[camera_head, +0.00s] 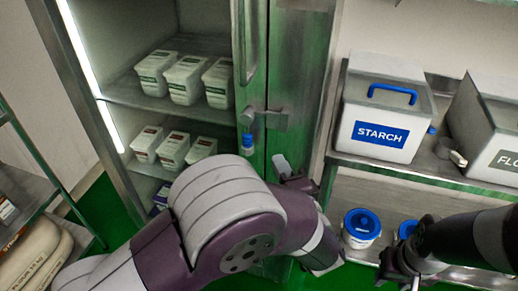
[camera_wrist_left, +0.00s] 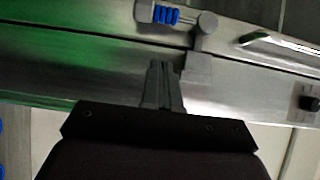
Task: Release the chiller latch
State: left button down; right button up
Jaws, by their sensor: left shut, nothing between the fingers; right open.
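The chiller latch (camera_head: 270,118) is a grey metal piece on the upright front of the chiller (camera_head: 287,60). Its blue-banded grip (camera_head: 247,141) hangs down at its left end. In the left wrist view the latch pivot (camera_wrist_left: 206,24) and blue grip (camera_wrist_left: 165,14) lie at the top, beyond my fingertips. My left gripper (camera_head: 281,163) is below and slightly right of the latch; its fingers (camera_wrist_left: 163,72) are shut and empty, apart from the blue grip. My forearm hides part of the chiller's lower front. My right gripper (camera_head: 408,268) is open at the lower right.
White tubs (camera_head: 186,80) stand on the chiller shelves. A long door handle (camera_head: 247,45) is above the latch. To the right, a shelf (camera_head: 385,166) holds a STARCH bin (camera_head: 381,134) and a FLOUR bin; blue-lidded tubs (camera_head: 361,228) stand below. Another shelf (camera_head: 40,192) is at left.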

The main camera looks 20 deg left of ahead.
aim_at(259, 149)
pick_arm(q)
jog(key=w+a, duration=0.4)
jog(key=a, duration=0.2)
jog(key=shift+w, duration=0.1)
